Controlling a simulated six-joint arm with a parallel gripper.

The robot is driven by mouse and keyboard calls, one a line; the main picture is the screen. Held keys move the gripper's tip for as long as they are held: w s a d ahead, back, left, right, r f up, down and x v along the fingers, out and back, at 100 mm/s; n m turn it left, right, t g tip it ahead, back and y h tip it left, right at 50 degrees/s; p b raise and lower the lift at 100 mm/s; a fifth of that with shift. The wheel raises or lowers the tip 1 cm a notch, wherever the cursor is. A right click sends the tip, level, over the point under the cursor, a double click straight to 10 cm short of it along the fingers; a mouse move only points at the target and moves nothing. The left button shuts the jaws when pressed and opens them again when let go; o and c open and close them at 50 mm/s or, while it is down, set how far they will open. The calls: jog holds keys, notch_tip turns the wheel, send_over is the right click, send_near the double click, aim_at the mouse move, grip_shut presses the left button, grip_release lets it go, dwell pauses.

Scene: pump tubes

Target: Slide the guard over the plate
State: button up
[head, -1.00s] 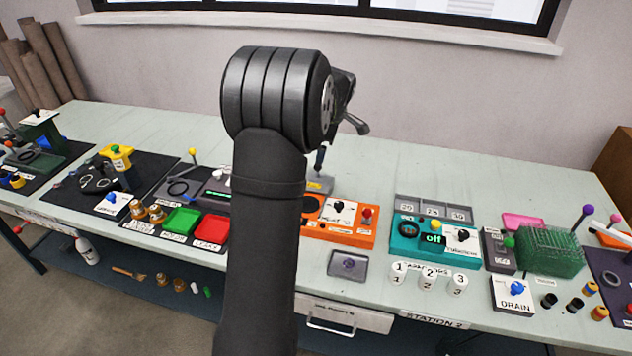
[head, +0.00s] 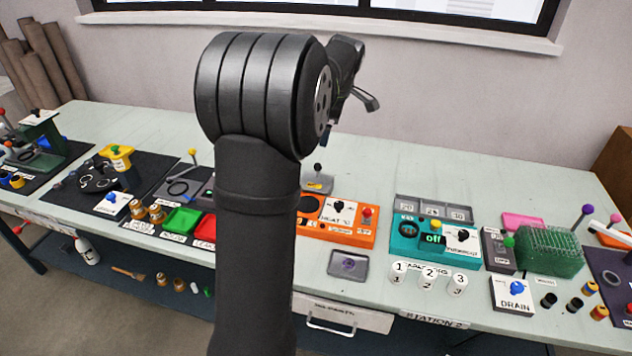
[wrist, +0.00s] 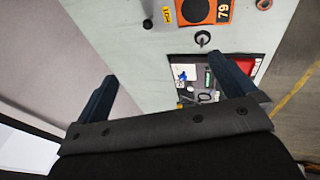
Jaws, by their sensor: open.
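The plate (head: 308,203) is a dark round disc on an orange heater unit, partly hidden by my arm in the head view. In the wrist view the plate (wrist: 194,10) shows at the top edge. What looks like the guard (head: 317,184) is a flat grey piece with a black knob and yellow label, behind the plate and apart from the disc. Its yellow label (wrist: 167,15) shows beside the disc in the wrist view. My gripper (head: 348,118) is raised above and behind the guard. In the wrist view my gripper (wrist: 165,88) is open and empty, fingers wide apart.
A red-topped switch (head: 366,212) stands on the heater's right end. A teal unit (head: 432,240) is further right, and red (head: 205,230) and green (head: 182,220) trays lie left. A small grey tray (head: 348,264) lies in front. The bench behind the heater is mostly clear.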

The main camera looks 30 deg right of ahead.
jog(key=shift+v, duration=0.8)
